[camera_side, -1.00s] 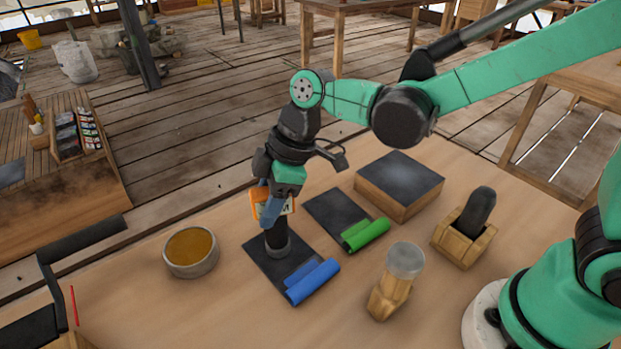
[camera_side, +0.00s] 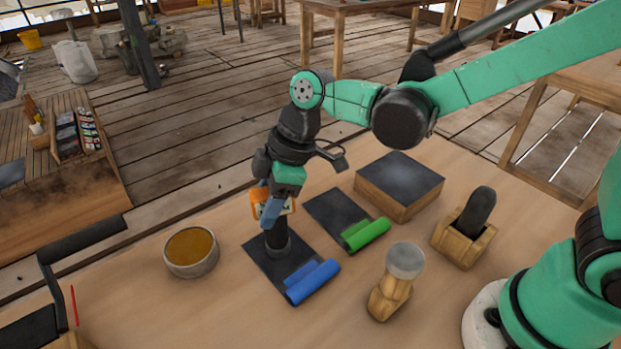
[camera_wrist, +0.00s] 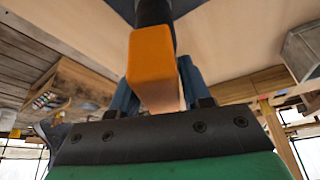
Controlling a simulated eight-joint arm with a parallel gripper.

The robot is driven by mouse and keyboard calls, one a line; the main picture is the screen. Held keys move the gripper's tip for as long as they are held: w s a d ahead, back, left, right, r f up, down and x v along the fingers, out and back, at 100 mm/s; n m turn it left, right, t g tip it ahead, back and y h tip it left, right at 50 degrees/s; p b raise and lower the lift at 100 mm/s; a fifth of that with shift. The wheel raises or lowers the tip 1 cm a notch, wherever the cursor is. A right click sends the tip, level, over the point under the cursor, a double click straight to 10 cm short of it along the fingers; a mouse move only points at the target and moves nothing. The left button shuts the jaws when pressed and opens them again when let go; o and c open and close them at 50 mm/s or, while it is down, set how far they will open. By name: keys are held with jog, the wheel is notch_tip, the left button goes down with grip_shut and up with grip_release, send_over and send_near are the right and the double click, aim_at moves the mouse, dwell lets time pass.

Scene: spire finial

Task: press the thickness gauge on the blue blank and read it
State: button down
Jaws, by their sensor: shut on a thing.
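The thickness gauge has an orange body (camera_side: 260,203) and a dark round foot (camera_side: 277,238). My gripper (camera_side: 271,210) is shut on the orange body from above. The gauge is upright, its foot over the dark sheet of the blue blank (camera_side: 312,281), which has blue rolled strips at its front right edge. The foot appears to touch the sheet. A pale face on the body is partly covered by a finger, and no reading is legible. In the wrist view the orange body (camera_wrist: 152,62) sits between my blue-grey fingers, with the dark foot (camera_wrist: 153,12) beyond it.
A dark sheet with green strips (camera_side: 366,233) lies just behind right. A dark-topped block (camera_side: 400,180), a wooden holder with a black tool (camera_side: 463,243), a grey-capped wooden piece (camera_side: 392,290) and a bowl (camera_side: 190,252) stand around. Bare tabletop lies in front.

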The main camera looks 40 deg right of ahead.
jog(key=shift+d, duration=0.1)
jog(key=shift+r, duration=2.5)
jog(key=shift+f, duration=0.15)
jog(key=shift+f, duration=2.2)
jog(key=shift+c, duration=1.6)
grip_release()
jog(key=shift+r, duration=0.1)
